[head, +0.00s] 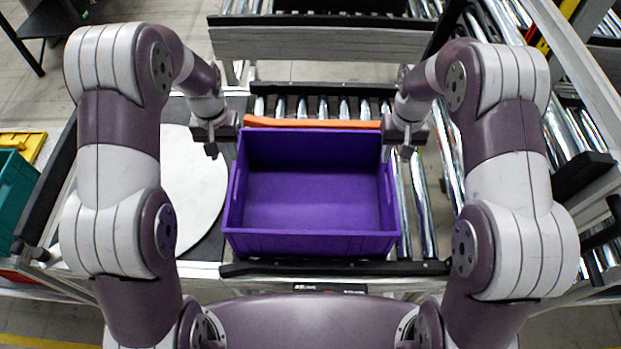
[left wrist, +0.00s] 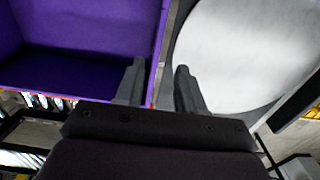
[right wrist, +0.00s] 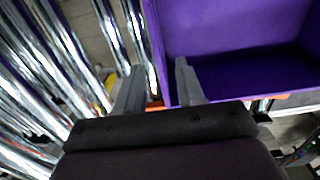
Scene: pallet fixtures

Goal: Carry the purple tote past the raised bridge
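The purple tote (head: 310,243) stands upright and empty on the roller conveyor in front of me. My left gripper (head: 211,150) is at its left side near the far corner. In the left wrist view the open fingers (left wrist: 160,80) stand on either side of the tote's wall, with gaps visible. My right gripper (head: 398,152) is at the right side near the far corner. In the right wrist view its fingers (right wrist: 158,75) are apart, with the tote's side wall between them. A grey raised beam (head: 320,43), perhaps the raised bridge, spans the line beyond the tote.
An orange bar (head: 311,123) lies just beyond the tote. A white round plate (head: 193,180) is left of it. Bare rollers (head: 420,205) run along its right. A dark rail (head: 335,268) edges the near side. A teal bin (head: 15,190) stands far left.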

